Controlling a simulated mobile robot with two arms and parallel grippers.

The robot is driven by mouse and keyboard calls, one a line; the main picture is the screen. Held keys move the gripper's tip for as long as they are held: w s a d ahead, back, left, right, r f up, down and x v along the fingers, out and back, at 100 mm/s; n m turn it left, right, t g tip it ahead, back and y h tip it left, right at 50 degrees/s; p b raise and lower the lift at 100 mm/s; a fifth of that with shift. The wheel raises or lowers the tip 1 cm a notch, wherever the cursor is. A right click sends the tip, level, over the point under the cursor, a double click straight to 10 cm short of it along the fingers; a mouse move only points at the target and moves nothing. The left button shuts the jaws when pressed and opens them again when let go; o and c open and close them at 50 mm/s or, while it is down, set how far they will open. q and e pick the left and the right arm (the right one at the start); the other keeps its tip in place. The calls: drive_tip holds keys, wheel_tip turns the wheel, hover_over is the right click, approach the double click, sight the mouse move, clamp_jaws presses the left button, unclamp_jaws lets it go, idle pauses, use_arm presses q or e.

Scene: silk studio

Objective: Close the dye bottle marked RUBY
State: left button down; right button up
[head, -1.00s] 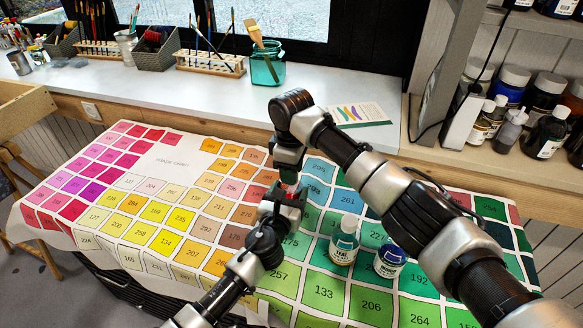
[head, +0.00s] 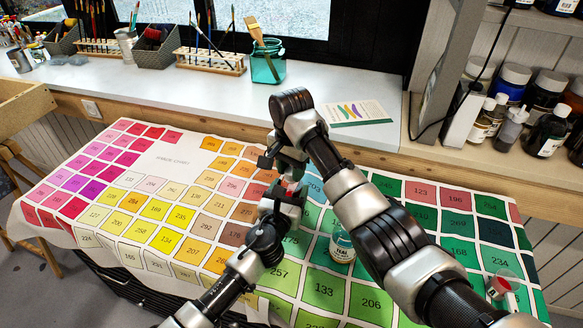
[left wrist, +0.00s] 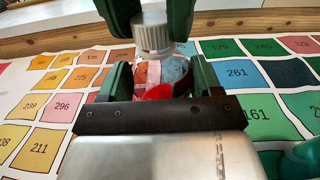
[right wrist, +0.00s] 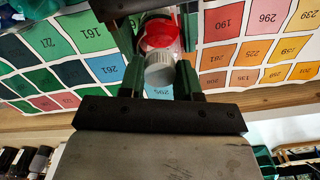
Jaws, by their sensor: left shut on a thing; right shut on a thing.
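A clear bottle with red liquid (left wrist: 158,72) is held upright between the fingers of my left gripper (head: 288,204). Its label cannot be read here. A ribbed grey-white cap (left wrist: 153,35) sits at the bottle's neck; how tight it is cannot be told. My right gripper (head: 285,168) comes from above and is shut on the cap. The right wrist view also shows the cap (right wrist: 160,70) between the right fingers, with the red bottle (right wrist: 160,33) beyond it. Both grippers are above the colour chart.
The TEAL bottle (head: 342,245) stands on the colour chart (head: 140,205), close to my right forearm. A clear and red container (head: 503,284) is at the chart's right edge. The chart's left side is clear.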

drive_tip(key=m, duration=0.4)
drive_tip(key=shift+m, duration=0.4)
drive_tip(key=m, duration=0.6)
drive_tip(key=shift+w, duration=0.1)
drive_tip(key=o, duration=0.9)
drive_tip(key=shift+r, duration=0.15)
wheel_tip(320, 180, up, 4)
drive_tip(key=shift+r, duration=0.1)
drive_tip(key=shift+c, duration=0.4)
